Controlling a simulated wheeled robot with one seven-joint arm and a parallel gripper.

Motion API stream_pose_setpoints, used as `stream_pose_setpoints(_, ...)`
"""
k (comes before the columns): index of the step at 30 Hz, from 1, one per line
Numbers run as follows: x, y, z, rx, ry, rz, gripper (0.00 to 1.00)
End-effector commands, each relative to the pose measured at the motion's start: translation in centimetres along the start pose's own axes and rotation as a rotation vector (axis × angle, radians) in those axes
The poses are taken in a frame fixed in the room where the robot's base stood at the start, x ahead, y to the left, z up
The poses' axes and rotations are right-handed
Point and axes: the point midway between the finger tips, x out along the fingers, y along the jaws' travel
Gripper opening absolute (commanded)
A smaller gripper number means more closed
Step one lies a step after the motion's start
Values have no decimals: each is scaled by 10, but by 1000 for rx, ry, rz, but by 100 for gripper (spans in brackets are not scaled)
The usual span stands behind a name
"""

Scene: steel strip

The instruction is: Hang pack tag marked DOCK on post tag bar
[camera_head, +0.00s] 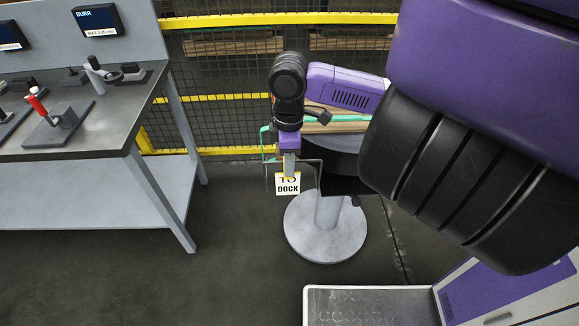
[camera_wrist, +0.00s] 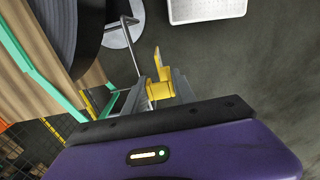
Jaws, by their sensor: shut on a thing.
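My gripper (camera_head: 289,170) points down in the head view and is shut on the upper part of the white tag marked "TO DOCK" (camera_head: 287,187). In the wrist view the gripper (camera_wrist: 158,88) has a yellow piece (camera_wrist: 161,74) between its fingers, and the tag shows nearly edge-on. A thin grey bar (camera_head: 320,172) bends beside the tag in the head view; it also shows in the wrist view (camera_wrist: 131,21), close to the fingers. I cannot tell whether the tag touches the bar. The post (camera_head: 328,212) stands on a round grey base behind the tag.
A steel workbench (camera_head: 110,125) with gauges and a red-handled tool stands at the left. A yellow-railed mesh fence (camera_head: 225,97) runs behind. Wooden boards with a green strap (camera_wrist: 38,78) lie close to my gripper. A pale tray (camera_head: 370,305) is at the lower right. Floor at lower left centre is clear.

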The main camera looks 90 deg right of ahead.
Motion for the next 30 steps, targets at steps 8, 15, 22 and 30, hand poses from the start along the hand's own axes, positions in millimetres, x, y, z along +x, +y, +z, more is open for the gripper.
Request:
stream_pose_setpoints(8, 0, 21, 0, 1, -1, 1, 0)
stream_pose_setpoints(15, 10, 29, 0, 0, 0, 0, 0)
stream_pose_setpoints(22, 10, 30, 0, 0, 0, 0, 0)
stream_pose_setpoints(30, 1, 30, 0, 0, 0, 0, 0)
